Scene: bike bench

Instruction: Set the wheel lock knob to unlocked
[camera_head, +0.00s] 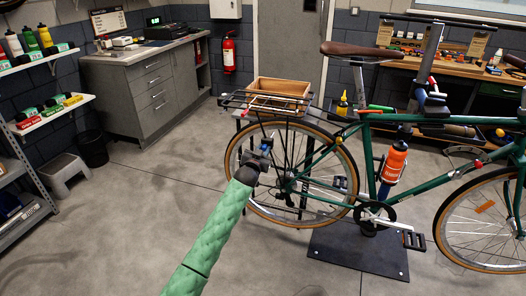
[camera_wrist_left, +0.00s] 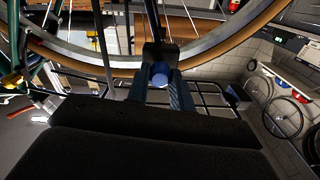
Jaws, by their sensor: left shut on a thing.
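The wheel lock knob appears to be the small blue knob (camera_head: 265,148) by the rear wheel (camera_head: 232,173) of the green bike. My left gripper (camera_head: 262,158) reaches it at the end of my green-sleeved arm. In the left wrist view, the round blue end of the knob (camera_wrist_left: 159,74) sits between the two dark fingers of my left gripper (camera_wrist_left: 160,88), which are shut on it. The fingers hide most of the knob, and I cannot tell its lock position. My right gripper is not in view.
The bike is held on a stand with a dark base plate (camera_head: 358,252). The wheel's spokes and rim are close to my left gripper.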

